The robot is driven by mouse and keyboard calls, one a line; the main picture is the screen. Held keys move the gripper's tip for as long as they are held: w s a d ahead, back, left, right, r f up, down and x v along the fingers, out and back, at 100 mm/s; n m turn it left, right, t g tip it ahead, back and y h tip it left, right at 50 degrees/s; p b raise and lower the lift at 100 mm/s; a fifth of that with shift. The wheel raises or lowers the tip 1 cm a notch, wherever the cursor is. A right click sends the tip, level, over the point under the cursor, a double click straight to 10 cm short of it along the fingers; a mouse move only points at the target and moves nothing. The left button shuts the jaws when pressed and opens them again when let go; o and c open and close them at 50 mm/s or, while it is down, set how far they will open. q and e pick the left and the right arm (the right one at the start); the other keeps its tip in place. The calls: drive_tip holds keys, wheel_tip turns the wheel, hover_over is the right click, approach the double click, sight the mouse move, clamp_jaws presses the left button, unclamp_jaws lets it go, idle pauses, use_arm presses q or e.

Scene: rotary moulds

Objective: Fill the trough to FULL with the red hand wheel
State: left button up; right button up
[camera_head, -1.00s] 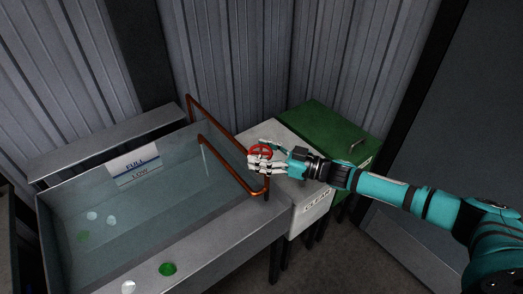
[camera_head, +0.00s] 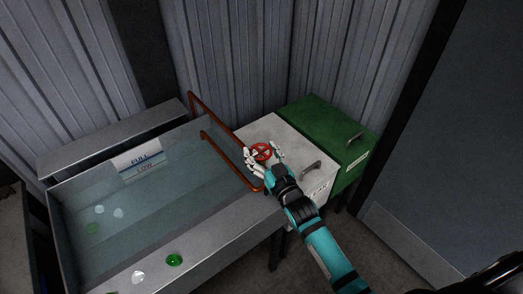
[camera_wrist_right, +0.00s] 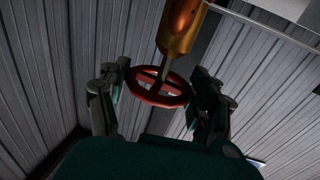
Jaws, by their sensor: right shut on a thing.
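The red hand wheel (camera_head: 262,152) sits by the copper pipe, above the white bin. In the right wrist view the wheel (camera_wrist_right: 158,88) is on a stem below a brass fitting. My right gripper (camera_head: 264,156) is shut on the wheel, its fingers at opposite sides of the rim. The trough (camera_head: 200,240) holds clear water (camera_head: 150,205). A white level sign (camera_head: 139,157) on its back wall reads FULL above LOW; the water seems to cover the LOW part, but its exact line is hard to read. My left gripper is out of view.
A copper pipe (camera_head: 228,160) bends over the trough's right end. A white bin (camera_head: 268,131) and a green bin (camera_head: 322,130), both with handles, stand to the right. Green and clear round pieces lie in the trough and on its front ledge.

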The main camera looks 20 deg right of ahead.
drive_tip(key=shift+r+m+h, duration=0.1)
drive_tip(key=shift+m+h, duration=0.4)
drive_tip(key=shift+h, duration=0.3)
drive_tip(key=o, duration=1.2)
drive_tip(key=shift+s, duration=0.1)
drive_tip(key=shift+s, duration=0.35)
drive_tip(key=s, duration=0.7)
drive_tip(key=s+d, duration=0.1)
drive_tip(key=s, duration=0.3)
